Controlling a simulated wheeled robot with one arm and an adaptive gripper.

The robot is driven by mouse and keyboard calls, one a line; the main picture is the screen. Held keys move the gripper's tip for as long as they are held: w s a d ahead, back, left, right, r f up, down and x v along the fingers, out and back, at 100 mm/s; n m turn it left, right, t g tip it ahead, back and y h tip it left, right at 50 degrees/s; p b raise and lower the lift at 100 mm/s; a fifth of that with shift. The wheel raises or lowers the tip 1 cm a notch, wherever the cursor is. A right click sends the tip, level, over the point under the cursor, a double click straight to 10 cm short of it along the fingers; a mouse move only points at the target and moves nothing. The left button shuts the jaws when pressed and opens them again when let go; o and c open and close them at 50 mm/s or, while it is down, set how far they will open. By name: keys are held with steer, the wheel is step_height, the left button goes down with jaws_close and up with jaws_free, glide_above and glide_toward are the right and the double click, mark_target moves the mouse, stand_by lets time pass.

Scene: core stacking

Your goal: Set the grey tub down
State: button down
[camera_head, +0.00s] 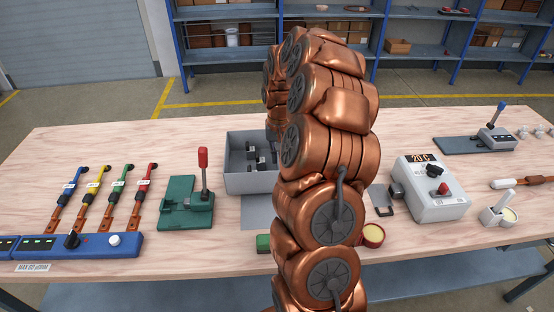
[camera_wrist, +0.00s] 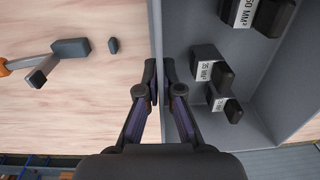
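The grey tub (camera_head: 238,183) shows left of my arm in the head view, over the wooden table, with dark blocks inside. Its right part is hidden behind my arm. In the wrist view, the tub (camera_wrist: 222,128) fills the right side, and its thin wall runs up between my fingers. My gripper (camera_wrist: 161,72) is closed on this wall, one finger outside and one inside. Labelled dark blocks (camera_wrist: 207,68) lie in the tub. The head view does not show my fingers. I cannot tell whether the tub's base touches the surface below.
A grey flat patch (camera_head: 257,212) lies in front of the tub. A green fixture with a red-handled lever (camera_head: 186,204) stands to the left. A grey control box (camera_head: 430,188) stands to the right. Coloured tools (camera_head: 97,195) and a blue unit (camera_head: 85,246) are at far left.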

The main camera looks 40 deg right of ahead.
steer(key=shift+f, duration=1.1)
steer(key=shift+f, duration=0.2)
steer(key=c, duration=1.3)
jaws_free()
